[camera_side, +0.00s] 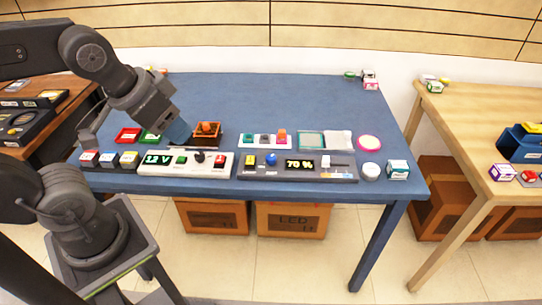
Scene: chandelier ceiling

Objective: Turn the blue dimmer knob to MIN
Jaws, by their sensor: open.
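The blue dimmer knob (271,159) stands on a dark grey panel (297,174) at the front middle of the blue table. To its right on the same panel a display (300,164) reads 70 %. The knob's pointer and the MIN marking are too small to read. My gripper (180,132) is above the left part of the table, to the left of the knob and apart from it. It is open, and I see nothing held in it.
A white panel (150,170) with a 2.9 V display and a red switch lies left of the dark panel. An orange-brown box (207,134) stands beside my gripper. Trays and a pink-rimmed disc (369,143) lie to the right.

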